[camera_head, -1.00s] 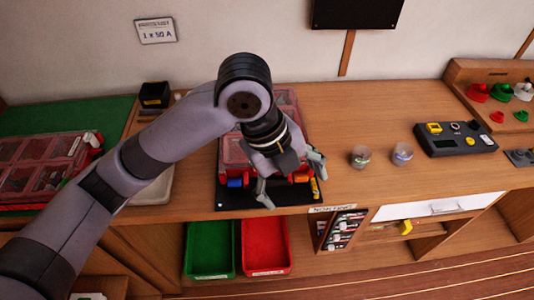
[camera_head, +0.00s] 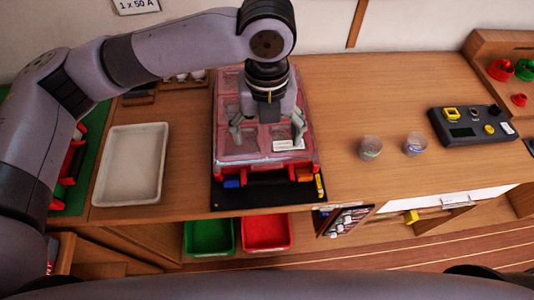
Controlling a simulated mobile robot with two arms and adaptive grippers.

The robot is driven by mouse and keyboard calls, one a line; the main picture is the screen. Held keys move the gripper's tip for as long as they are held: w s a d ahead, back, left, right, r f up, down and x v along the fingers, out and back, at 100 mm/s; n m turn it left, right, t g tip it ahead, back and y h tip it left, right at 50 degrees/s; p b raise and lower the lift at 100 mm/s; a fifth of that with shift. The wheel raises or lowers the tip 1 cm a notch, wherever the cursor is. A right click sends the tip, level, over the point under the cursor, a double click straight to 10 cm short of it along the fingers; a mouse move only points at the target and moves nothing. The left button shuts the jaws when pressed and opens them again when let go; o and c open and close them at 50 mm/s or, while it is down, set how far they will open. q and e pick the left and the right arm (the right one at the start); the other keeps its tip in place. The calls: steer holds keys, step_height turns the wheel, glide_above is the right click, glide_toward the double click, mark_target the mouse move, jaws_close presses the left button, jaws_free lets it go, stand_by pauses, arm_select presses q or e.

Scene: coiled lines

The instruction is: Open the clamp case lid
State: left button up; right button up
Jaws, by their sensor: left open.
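The clamp case (camera_head: 228,152) is a red case with a clear, compartmented lid, lying on a black mat (camera_head: 265,196) on the bench. Its lid looks shut, with a white label near the front right. A red handle and small blue and yellow-orange parts show along the front edge. My left gripper (camera_head: 268,136) points down over the lid with its fingers spread and nothing between them. I cannot tell whether the fingertips touch the lid. My left arm hides the back of the case. My right gripper is not in view.
An empty pale tray (camera_head: 131,165) lies left of the case. A green bin (camera_head: 209,237) and a red bin (camera_head: 265,233) sit below the bench edge. Bench between case and cups is clear.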

arm_select(q)
glide_above(267, 164)
steer(key=f, duration=0.5)
steer(key=shift+w+f+p, duration=0.25)
steer(key=shift+f+p, duration=0.05)
steer(key=shift+f, duration=0.1)
step_height(267, 164, down, 3)
steer(key=shift+f, duration=0.55)
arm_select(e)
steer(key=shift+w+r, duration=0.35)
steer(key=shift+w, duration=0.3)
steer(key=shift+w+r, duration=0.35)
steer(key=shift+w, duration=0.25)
